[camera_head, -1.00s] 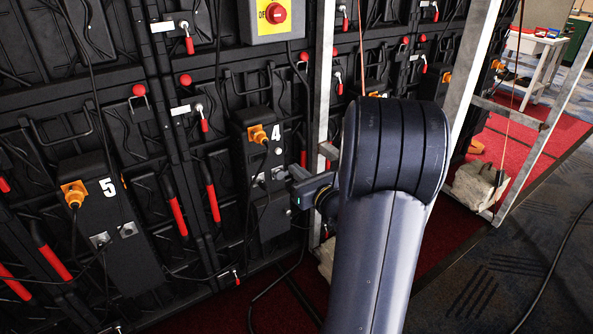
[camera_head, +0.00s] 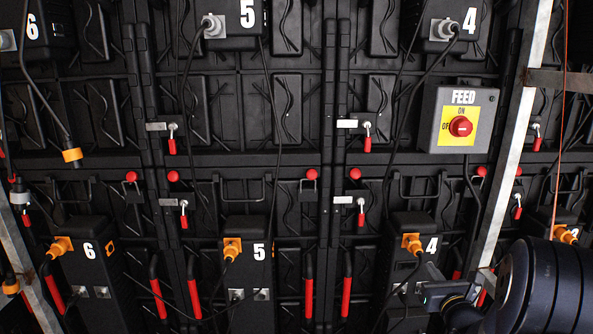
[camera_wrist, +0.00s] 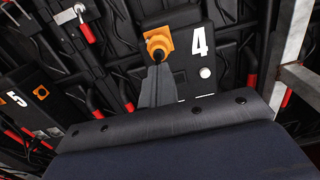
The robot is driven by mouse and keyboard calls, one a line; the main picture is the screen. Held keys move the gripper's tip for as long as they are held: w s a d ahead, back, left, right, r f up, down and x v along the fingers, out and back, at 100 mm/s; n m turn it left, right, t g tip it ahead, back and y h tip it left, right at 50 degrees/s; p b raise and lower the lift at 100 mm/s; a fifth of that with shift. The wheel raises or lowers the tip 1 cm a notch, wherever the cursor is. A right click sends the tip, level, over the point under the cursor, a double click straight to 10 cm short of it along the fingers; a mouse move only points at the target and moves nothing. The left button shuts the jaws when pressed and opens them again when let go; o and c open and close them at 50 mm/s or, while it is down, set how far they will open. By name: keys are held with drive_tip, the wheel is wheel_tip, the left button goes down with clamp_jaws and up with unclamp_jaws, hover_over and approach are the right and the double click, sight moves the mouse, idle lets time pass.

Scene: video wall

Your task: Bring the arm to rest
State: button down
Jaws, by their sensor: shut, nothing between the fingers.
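My arm shows at the lower right of the head view, and its dark rounded joint hides part of the wall there. My gripper (camera_head: 426,294) is shut and empty, in front of the lower part of the box marked 4 (camera_head: 408,256). In the wrist view my gripper (camera_wrist: 157,72) points up from the middle, its closed tips just below the orange plug (camera_wrist: 158,42) of box 4 in the picture. The plug's cable is mostly hidden behind the fingers. I cannot tell whether the fingers touch anything.
A grey FEED switch box (camera_head: 463,120) with a red knob hangs at upper right. A metal upright (camera_head: 518,130) stands right of it, close to my arm. Loose black cables and red-handled latches (camera_head: 347,290) cover the wall. Box 5 (camera_head: 247,262) is left of box 4.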

drive_tip(key=shift+s, duration=1.7)
